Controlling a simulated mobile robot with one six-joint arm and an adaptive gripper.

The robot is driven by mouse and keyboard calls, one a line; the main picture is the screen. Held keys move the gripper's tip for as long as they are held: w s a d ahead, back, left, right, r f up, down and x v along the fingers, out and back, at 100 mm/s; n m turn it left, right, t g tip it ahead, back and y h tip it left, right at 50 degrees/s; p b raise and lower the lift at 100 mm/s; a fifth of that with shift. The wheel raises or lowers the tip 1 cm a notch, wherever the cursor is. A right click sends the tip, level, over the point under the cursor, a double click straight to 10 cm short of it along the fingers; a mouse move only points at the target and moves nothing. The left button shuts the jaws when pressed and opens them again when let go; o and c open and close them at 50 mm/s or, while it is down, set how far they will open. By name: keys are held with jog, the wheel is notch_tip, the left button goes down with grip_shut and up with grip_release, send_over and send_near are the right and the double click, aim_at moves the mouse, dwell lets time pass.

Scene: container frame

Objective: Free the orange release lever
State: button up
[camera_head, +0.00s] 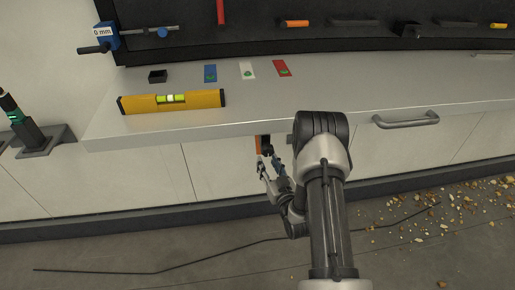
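An orange upright part (258,145), which looks like the release lever, shows just below the front edge of the worktop. A small dark part (267,150) sits right beside it. My gripper (269,165) is below the worktop edge, just under and slightly right of the orange part. Its two fingers appear spread, with a gap between them and nothing seen held. I cannot tell whether a fingertip touches the orange part or the dark part. My arm hides the cabinet front to the right.
A grey handle (405,120) juts out at right. A cable (190,262) and rubble (470,205) lie on the floor.

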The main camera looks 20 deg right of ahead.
aim_at(259, 148)
jog(key=w, duration=0.3)
jog(key=w+b, duration=0.1)
jog(key=w, duration=0.3)
jog(key=w+d+b, duration=0.1)
jog(key=w, duration=0.2)
jog(key=shift+w, duration=0.3)
jog(key=shift+c, duration=0.6)
grip_shut()
